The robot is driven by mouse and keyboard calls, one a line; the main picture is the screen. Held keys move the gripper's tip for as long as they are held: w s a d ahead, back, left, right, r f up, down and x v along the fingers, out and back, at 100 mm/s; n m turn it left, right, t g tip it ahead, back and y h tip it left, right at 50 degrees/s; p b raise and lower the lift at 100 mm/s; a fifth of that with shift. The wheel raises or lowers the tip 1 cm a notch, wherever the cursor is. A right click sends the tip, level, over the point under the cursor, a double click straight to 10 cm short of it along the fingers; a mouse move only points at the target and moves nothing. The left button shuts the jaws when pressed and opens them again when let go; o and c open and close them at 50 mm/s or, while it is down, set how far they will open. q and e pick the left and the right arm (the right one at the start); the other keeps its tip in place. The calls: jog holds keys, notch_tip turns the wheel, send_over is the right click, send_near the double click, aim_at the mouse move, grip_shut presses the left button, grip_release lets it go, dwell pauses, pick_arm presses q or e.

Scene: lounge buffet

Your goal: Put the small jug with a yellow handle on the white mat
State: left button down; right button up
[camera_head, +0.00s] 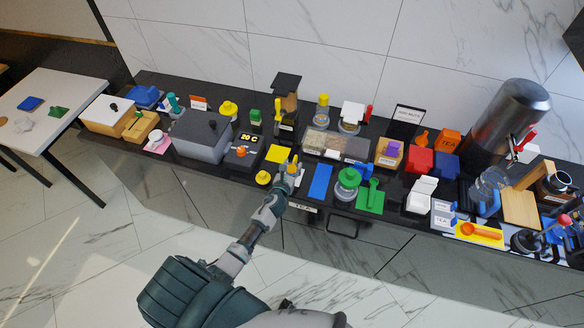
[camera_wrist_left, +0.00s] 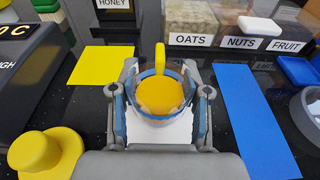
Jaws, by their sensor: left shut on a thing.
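The small jug (camera_wrist_left: 157,97) has a clear body with a blue rim, yellow-orange inside and a yellow handle (camera_wrist_left: 160,58) on its far side. My left gripper (camera_wrist_left: 160,100) is shut on the jug, with one finger on each side. The white mat (camera_wrist_left: 175,132) shows below and behind the jug; I cannot tell whether the jug touches it. In the head view my left gripper (camera_head: 290,169) is over the counter's front part, and it mostly hides the jug. My right gripper is not in view.
A yellow mat (camera_wrist_left: 100,66) lies left of the jug and a blue mat (camera_wrist_left: 250,115) right. A yellow lidded thing (camera_wrist_left: 42,152) stands near left. Green items (camera_head: 370,197) stand further right. Bins labelled oats, nuts and fruit (camera_wrist_left: 190,40) stand behind.

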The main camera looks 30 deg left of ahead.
pick_arm(q)
jog(key=c, duration=0.6)
grip_release()
jog(key=shift+c, duration=0.2)
jog(key=shift+o, duration=0.5)
jog(key=v, duration=1.2)
